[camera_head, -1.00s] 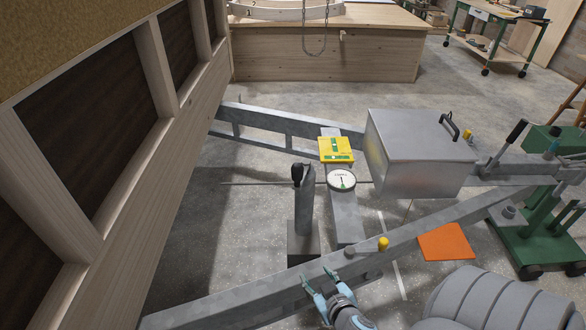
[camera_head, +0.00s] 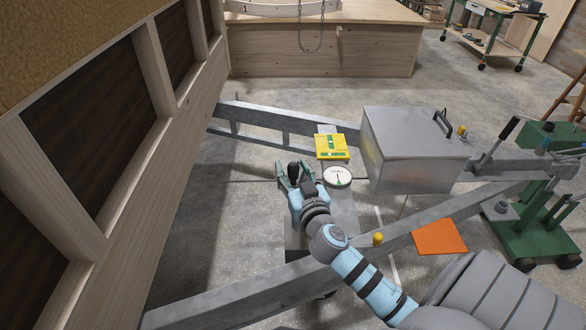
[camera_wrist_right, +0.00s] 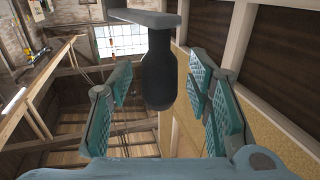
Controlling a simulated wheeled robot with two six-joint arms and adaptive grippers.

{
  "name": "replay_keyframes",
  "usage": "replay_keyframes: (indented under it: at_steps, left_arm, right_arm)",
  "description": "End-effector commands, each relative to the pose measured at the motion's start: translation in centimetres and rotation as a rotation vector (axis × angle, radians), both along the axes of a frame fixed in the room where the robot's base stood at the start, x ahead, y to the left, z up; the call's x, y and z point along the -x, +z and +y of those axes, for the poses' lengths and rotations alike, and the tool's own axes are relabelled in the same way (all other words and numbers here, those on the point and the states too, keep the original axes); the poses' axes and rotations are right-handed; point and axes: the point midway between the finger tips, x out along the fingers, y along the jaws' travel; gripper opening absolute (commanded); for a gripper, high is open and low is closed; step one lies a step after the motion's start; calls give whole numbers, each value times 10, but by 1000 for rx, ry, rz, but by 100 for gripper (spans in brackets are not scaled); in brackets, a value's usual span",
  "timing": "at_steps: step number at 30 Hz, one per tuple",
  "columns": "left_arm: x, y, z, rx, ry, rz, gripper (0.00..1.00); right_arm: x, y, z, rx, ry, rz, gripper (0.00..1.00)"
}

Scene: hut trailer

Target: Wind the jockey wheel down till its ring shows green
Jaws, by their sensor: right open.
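The black knob of the crank handle (camera_head: 293,171) stands on the jockey wheel post, which my right arm now mostly hides in the head view. My right gripper (camera_head: 292,174) is at the knob, with its fingers apart. In the right wrist view the dark knob (camera_wrist_right: 159,72) hangs from a grey crank arm (camera_wrist_right: 150,17) between the two open finger pads, with a gap on both sides. A round white dial (camera_head: 338,176) with a dark needle lies just right of the gripper. The ring's colour cannot be made out. My left gripper is not in view.
A yellow level-like block (camera_head: 331,146) sits beyond the dial. A grey metal box (camera_head: 416,150) stands to the right on the trailer frame. An orange plate (camera_head: 440,237) lies beyond the near beam (camera_head: 240,296). The wooden hut wall (camera_head: 130,170) rises at left.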

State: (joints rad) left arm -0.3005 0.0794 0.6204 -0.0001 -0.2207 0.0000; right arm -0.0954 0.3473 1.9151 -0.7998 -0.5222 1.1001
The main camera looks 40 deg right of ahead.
Motion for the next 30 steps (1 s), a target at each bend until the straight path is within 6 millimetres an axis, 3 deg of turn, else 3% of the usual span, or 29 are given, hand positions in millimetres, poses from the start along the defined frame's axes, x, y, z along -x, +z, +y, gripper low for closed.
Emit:
replay_keyframes:
  at_steps: [7,16,30]
  left_arm:
    - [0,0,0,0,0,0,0]
    - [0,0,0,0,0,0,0]
    - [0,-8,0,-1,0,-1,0]
  right_arm:
    - [-2,0,-1,0,0,0,45]
    - [-2,0,0,0,0,0,0]
    - [-4,-3,2,-2,-34,-1,0]
